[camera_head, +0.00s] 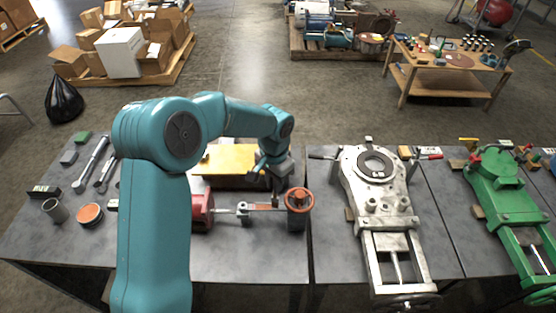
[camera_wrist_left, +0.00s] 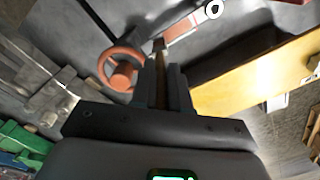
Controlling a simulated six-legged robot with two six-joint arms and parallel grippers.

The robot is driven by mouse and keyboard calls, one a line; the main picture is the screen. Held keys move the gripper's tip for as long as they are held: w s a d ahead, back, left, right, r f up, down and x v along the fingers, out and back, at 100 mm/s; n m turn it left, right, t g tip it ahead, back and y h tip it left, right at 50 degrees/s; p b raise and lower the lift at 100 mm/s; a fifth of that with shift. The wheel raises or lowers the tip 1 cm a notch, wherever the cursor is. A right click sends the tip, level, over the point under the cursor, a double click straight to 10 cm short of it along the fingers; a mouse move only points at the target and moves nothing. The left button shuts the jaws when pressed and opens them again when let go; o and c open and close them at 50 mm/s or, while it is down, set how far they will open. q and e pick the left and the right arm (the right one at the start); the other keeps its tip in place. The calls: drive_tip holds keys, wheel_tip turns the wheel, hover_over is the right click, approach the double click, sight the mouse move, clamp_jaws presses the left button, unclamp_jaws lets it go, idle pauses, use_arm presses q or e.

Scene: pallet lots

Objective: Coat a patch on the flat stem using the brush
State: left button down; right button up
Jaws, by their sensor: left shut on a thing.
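My left gripper (camera_head: 275,182) is shut on the brush, whose narrow brown handle (camera_wrist_left: 160,85) runs between the fingers in the wrist view. The brush (camera_head: 276,199) points down, with its dark tip (camera_wrist_left: 158,44) close to the flat stem (camera_head: 262,207). I cannot tell whether the tip touches it. The stem lies between a grey clamp-like block (camera_head: 244,213) and an orange-red wheel (camera_head: 298,198) on a dark cylinder. A reddish stretch of the stem (camera_wrist_left: 184,29) shows beside the tip in the wrist view. My right gripper is not in view.
A red body (camera_head: 202,211) stands left of the stem. A yellow block (camera_head: 231,159) lies behind it. A round orange container (camera_head: 90,214), a grey cup (camera_head: 55,210) and wrenches (camera_head: 92,162) are at the left. A grey valve (camera_head: 378,205) and a green one (camera_head: 503,192) stand at the right.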

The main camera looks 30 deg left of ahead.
use_arm(q)
wheel_tip(320, 180, up, 2)
drive_tip(key=shift+r, duration=0.1)
wheel_tip(320, 180, up, 2)
drive_tip(key=shift+a+r+p, duration=0.1)
drive_tip(key=shift+r+p, duration=0.05)
drive_tip(key=shift+p, duration=0.95)
wheel_tip(320, 180, up, 2)
drive_tip(key=shift+s+a+r+p, duration=0.1)
drive_tip(key=shift+s+r+p, duration=0.05)
drive_tip(key=shift+p, duration=0.65)
drive_tip(key=shift+r+p, duration=0.35)
drive_tip(key=shift+r, duration=0.2)
